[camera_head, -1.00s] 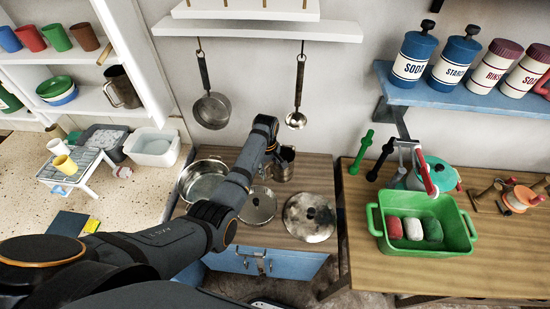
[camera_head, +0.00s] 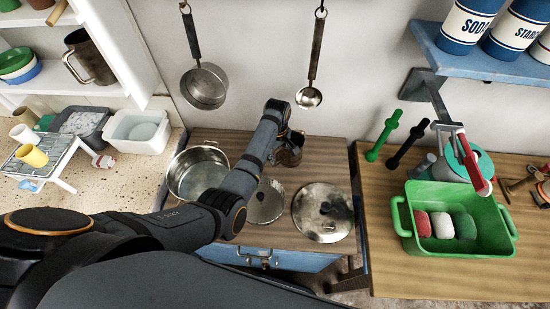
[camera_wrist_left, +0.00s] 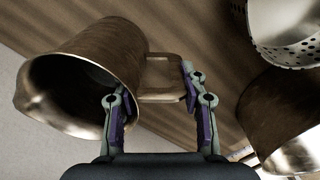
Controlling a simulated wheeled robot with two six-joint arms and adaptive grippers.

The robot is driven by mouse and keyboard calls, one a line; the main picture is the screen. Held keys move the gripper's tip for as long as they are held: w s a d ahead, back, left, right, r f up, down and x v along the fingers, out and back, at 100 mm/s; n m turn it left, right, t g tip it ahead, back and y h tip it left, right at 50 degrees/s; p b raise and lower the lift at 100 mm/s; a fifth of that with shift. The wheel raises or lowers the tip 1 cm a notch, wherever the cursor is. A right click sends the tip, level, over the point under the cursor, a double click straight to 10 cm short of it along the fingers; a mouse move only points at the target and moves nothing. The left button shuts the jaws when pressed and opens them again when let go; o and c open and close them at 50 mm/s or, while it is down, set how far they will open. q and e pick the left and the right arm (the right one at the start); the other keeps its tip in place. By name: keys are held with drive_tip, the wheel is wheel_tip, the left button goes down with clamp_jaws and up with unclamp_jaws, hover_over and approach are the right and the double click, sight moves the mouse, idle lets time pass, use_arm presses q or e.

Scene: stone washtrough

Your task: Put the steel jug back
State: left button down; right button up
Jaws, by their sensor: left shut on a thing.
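The steel jug (camera_head: 290,150) is a worn, brownish metal jug at the back of the wooden worktop, behind the two lids. In the left wrist view the jug (camera_wrist_left: 95,75) lies across the upper left, its open mouth toward the lower left. My left gripper (camera_wrist_left: 150,86) is shut on its handle (camera_wrist_left: 160,76), which shows between the fingers. In the head view my left arm hides most of the gripper. I cannot tell whether the jug touches the worktop. My right gripper is not in view.
A steel pot (camera_head: 198,172) stands left of my forearm. Two lids (camera_head: 265,203) (camera_head: 323,212) lie in front of the jug. A pan (camera_head: 204,87) and a ladle (camera_head: 309,97) hang above. A similar jug (camera_head: 88,58) stands on the left shelf. A green tub (camera_head: 460,255) is at right.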

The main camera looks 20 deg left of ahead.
use_arm(q)
drive_tip(key=shift+s+a+r, duration=0.1)
drive_tip(key=shift+s, duration=0.05)
drive_tip(key=shift+s+r, duration=0.1)
drive_tip(key=shift+s, duration=0.05)
drive_tip(key=shift+d, duration=0.3)
drive_tip(key=c, duration=1)
unclamp_jaws()
drive_tip(key=shift+f, duration=0.2)
drive_tip(key=shift+c, duration=0.2)
drive_tip(key=shift+o, duration=1.4)
drive_tip(key=shift+a, duration=0.15)
drive_tip(key=shift+r, duration=0.45)
wheel_tip(320, 180, up, 11)
drive_tip(key=shift+r+b, duration=0.1)
drive_tip(key=shift+b, duration=0.4)
drive_tip(key=shift+r, duration=0.15)
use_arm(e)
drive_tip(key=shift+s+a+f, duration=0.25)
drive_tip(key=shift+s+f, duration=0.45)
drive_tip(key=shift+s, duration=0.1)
